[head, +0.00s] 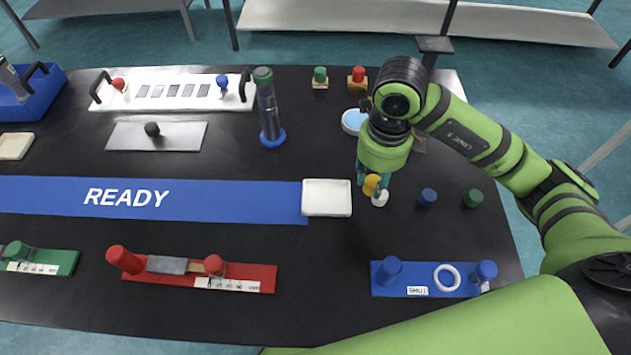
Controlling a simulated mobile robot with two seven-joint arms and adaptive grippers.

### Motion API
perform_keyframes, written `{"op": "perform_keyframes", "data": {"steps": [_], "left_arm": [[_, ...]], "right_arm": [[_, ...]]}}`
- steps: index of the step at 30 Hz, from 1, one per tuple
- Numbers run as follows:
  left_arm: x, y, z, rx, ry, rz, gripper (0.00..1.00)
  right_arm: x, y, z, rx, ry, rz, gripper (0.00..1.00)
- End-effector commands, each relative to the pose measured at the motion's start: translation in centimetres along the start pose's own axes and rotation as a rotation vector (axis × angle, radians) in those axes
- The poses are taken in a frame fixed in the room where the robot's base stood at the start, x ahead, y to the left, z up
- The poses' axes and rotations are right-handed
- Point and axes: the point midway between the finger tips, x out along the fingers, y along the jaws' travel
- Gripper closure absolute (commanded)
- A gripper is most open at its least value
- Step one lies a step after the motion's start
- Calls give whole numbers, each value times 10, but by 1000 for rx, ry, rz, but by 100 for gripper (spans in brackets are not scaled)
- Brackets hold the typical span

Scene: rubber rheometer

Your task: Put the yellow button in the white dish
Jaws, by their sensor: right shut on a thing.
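The yellow button (371,185) is between the teal fingers of my right gripper (375,185), which points down and is shut on it. The fingers hide part of the button, and I cannot tell how far it is above the table. The white dish (327,198) is a shallow square dish just left of the gripper, at the right end of the blue READY strip. It looks empty. The yellow button is outside the dish, to its right. My left gripper is not in view.
A white button (380,198) stands close by the right gripper's fingertips. A blue button (428,198) and a green button (473,198) stand further right. A blue-based cylinder (268,110) stands behind the dish. The black table (330,270) is clear in front of it.

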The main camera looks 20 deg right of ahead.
Motion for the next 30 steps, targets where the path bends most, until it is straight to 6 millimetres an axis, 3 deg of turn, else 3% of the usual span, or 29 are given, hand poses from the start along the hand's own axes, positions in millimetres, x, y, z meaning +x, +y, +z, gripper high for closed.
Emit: {"op": "perform_keyframes", "data": {"steps": [6,12,17,24,30], "left_arm": [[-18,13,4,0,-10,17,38],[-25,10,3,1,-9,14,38],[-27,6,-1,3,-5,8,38],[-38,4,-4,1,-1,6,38],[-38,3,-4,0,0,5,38]], "right_arm": [[27,22,48,-2,2,5,93],[49,33,79,-1,1,3,93],[57,36,87,-2,0,2,93],[89,36,86,-1,2,2,93],[96,35,87,-2,-1,1,93]]}}
